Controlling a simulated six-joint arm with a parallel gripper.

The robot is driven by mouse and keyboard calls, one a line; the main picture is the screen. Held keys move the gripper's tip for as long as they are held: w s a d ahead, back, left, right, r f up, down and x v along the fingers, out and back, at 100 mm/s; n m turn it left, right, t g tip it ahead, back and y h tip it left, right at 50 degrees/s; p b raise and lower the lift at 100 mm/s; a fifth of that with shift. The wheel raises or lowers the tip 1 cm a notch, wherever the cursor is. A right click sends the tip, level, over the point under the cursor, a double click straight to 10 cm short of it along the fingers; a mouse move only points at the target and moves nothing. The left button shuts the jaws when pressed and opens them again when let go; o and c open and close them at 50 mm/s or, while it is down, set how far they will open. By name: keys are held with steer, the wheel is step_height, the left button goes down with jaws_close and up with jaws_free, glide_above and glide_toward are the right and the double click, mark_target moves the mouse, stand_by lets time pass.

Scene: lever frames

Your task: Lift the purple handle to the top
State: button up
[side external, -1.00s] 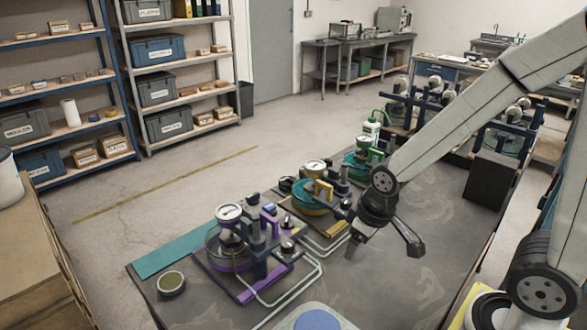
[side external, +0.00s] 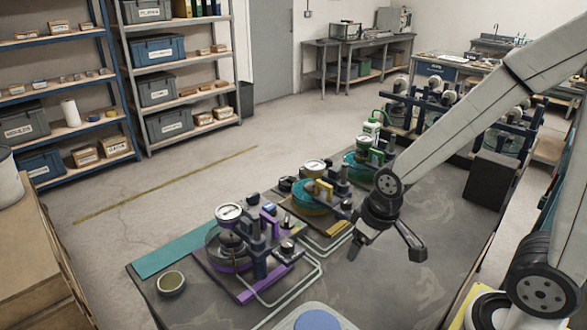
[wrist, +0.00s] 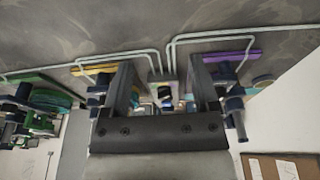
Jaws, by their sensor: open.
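The purple-marked lever station stands at the front left of the dark table in the side external view. It has a round gauge, dark blue uprights and a purple base strip (side external: 249,295). Its purple strip also shows at the upper right of the wrist view (wrist: 226,57). I cannot clearly make out the handle's height, as the uprights crowd it. My gripper (side external: 352,236) hangs to the right of this station, apart from it. In the wrist view my gripper (wrist: 166,80) has its two fingers spread, with nothing held between them.
A yellow-marked station (side external: 322,190) and a green-marked station (side external: 363,147) stand behind the purple one. Pale tubes (side external: 318,268) run along the table by the bases. A small round dish (side external: 171,283) sits at the front left. The table right of the stations is mostly clear.

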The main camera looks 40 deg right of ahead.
steer(key=c, duration=0.3)
step_height(320, 180, up, 9)
steer(key=g, duration=0.2)
glide_above(269, 217)
steer(key=shift+s+d+r, duration=0.2)
steer(key=shift+s, duration=0.05)
steer(key=shift+w+a+r+g, duration=0.2)
steer(key=shift+w+r+g, duration=0.05)
steer(key=shift+w+g, duration=0.05)
steer(key=shift+f, duration=0.1)
steer(key=shift+f, duration=3.8)
